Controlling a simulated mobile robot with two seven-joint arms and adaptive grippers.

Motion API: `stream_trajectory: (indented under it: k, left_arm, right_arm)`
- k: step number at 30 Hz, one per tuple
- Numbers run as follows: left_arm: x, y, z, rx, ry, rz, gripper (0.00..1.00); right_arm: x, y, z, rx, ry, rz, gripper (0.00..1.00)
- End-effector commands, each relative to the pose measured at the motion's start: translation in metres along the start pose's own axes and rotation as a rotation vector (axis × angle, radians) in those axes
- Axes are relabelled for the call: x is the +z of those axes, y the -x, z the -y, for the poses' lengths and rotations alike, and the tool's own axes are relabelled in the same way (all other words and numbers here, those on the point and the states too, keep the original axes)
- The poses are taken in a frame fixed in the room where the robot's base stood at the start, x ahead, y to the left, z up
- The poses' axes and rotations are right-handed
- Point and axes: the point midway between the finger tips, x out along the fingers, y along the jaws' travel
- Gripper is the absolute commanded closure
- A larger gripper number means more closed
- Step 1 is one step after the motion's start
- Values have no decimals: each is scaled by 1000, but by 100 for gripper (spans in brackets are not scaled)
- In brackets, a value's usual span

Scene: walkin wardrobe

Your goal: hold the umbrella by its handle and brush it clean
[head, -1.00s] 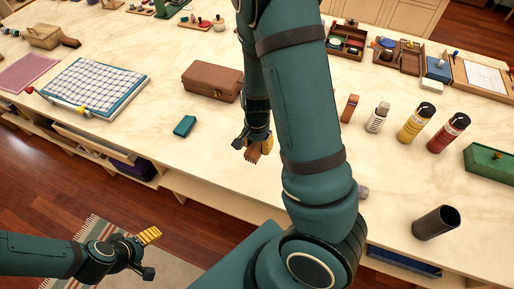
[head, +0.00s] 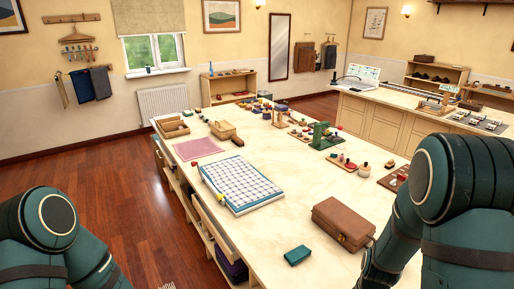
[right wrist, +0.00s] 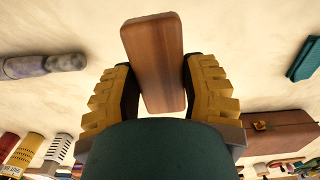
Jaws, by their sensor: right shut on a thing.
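My right gripper (right wrist: 160,92) is shut on a brown wooden block-like piece (right wrist: 155,50), which looks like the back of a brush. The piece sits between the yellow ridged fingers above the pale tabletop. Any bristles are hidden. A grey, elongated, banded thing (right wrist: 40,66) lies on the table at the left in the right wrist view; I cannot tell whether it is part of the umbrella. No umbrella can be made out for certain in the head view. Both my arms show at the lower edges there, but neither gripper's fingers do.
A brown case (head: 343,224) and a small teal box (head: 298,255) stand on the near table. A checked cloth on a board (head: 241,184) and a pink mat (head: 194,149) lie farther along. Bare tabletop lies between them. Several bottles show at lower left in the wrist view.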

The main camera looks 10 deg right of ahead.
Motion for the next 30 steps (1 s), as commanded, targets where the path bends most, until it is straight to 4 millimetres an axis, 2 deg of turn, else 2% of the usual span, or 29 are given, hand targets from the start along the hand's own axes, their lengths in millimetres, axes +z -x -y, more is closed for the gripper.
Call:
stream_trajectory:
  k: [6,9,12,16,23,24,26,27,30]
  left_arm:
    - [5,-11,4,1,-3,9,23]
    - [7,-14,6,1,-4,13,23]
    - [8,-16,6,1,-5,16,23]
    - [8,-17,6,1,-5,17,23]
    - [8,-16,6,1,-5,17,23]
    - [8,-16,6,1,-5,17,26]
    - [8,-16,6,1,-5,16,47]
    - [8,-16,6,1,-5,16,54]
    - [8,-16,6,1,-5,16,54]
  right_arm:
    - [40,0,64,-5,548,12,87]
    - [58,4,87,-1,778,5,87]
    - [70,7,102,5,933,-4,87]
    - [76,9,109,9,1014,-10,87]
    - [76,9,109,9,1016,-10,87]
    - [76,9,109,9,1015,-9,87]
    - [76,9,109,9,1015,-9,87]
    - [76,9,109,9,1015,-9,87]
    - [76,9,109,9,1014,-9,87]
